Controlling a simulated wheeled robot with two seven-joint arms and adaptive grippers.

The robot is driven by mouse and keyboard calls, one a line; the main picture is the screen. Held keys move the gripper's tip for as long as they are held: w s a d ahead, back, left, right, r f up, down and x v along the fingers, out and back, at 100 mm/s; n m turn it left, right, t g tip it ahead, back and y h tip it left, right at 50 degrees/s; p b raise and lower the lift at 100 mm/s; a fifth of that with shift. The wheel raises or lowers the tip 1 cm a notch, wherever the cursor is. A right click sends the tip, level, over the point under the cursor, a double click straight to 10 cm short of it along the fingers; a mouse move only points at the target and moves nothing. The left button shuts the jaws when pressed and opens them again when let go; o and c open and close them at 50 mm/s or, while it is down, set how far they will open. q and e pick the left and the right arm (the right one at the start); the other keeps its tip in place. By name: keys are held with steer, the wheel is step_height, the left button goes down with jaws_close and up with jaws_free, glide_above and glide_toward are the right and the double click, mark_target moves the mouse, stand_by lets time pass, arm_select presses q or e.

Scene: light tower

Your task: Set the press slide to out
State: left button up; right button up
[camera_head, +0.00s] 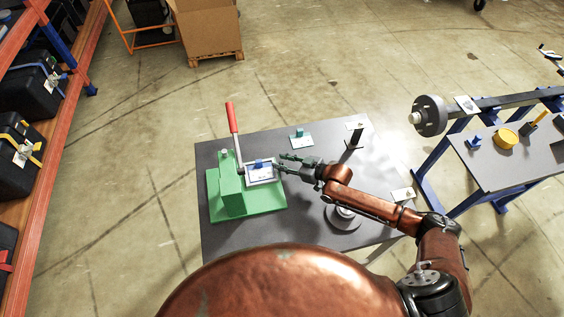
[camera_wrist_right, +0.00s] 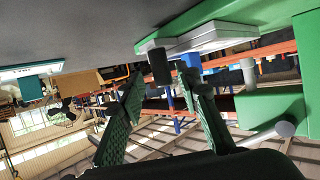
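The green press (camera_head: 236,194) stands on the left part of the grey table, with a red-handled lever (camera_head: 232,118) pointing up. Its pale slide plate (camera_head: 262,178) sticks out on the right side and carries a blue block (camera_head: 259,163). My right gripper (camera_head: 280,163) is just right of the slide, with its fingers apart. In the right wrist view, the open green fingers (camera_wrist_right: 162,78) point at the slide plate (camera_wrist_right: 215,38), and a dark knob (camera_wrist_right: 158,66) shows between the fingertips. I cannot tell whether they touch it. My left gripper is out of view.
The grey table (camera_head: 225,240) also holds a small teal fixture with a block (camera_head: 298,138) behind my gripper and a dark post (camera_head: 356,136) at the right. A second bench (camera_head: 515,165) stands farther right. An orange shelf (camera_head: 60,120) is at the left.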

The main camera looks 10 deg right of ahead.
steer(key=v, duration=1.2)
stand_by(0.4)
